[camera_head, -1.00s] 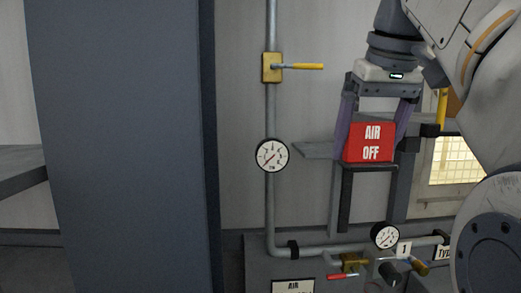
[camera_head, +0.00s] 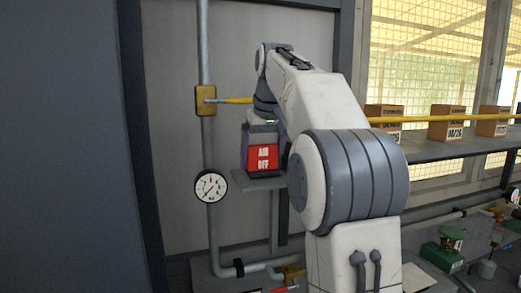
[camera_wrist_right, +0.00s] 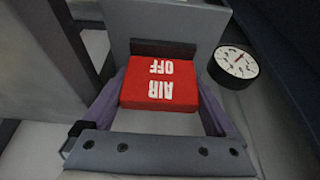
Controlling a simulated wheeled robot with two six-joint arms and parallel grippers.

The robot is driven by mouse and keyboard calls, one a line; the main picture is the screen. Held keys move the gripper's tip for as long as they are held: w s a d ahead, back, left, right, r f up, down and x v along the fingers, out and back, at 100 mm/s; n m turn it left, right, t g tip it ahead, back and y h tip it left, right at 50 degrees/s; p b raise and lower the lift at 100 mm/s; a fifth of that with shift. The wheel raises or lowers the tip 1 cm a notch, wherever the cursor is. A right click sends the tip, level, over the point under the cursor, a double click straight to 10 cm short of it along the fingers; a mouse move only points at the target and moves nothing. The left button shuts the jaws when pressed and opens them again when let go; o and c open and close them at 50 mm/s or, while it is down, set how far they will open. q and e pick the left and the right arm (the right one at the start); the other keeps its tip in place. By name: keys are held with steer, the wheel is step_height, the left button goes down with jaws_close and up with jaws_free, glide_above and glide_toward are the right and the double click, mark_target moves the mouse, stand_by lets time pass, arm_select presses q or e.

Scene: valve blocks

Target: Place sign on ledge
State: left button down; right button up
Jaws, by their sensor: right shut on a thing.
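The red sign (camera_head: 263,158) reads "AIR OFF" in white and stands upright. It sits at or just above the small grey ledge (camera_head: 258,184); I cannot tell for sure if they touch. My right gripper (camera_head: 262,150) points down and is shut on the sign, with a finger at each side. In the right wrist view, the sign (camera_wrist_right: 160,83) shows upside down between the purple fingers (camera_wrist_right: 163,92). A grey plate, likely the ledge (camera_wrist_right: 170,18), lies beyond a dark strip at its edge. My left gripper is not in view.
A round gauge (camera_head: 211,187) on a vertical pipe (camera_head: 207,130) stands left of the ledge. A brass valve with a yellow handle (camera_head: 236,100) is above. Cardboard boxes (camera_head: 446,123) stand on a shelf at right. My right arm hides the middle.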

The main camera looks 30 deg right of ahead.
mark_target(263, 146)
steer(key=shift+f, duration=0.1)
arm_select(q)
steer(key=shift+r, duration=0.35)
arm_select(e)
steer(key=shift+s+f, duration=0.1)
steer(key=shift+f+b, duration=0.2)
steer(key=shift+b, duration=0.1)
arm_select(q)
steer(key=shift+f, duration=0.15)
arm_select(e)
steer(key=o, duration=1.2)
steer(key=shift+r, duration=0.1)
steer(key=shift+r, duration=0.2)
steer(key=v, duration=0.6)
steer(key=shift+r, duration=0.25)
steer(key=shift+s+r, duration=0.25)
steer(key=shift+r, duration=0.05)
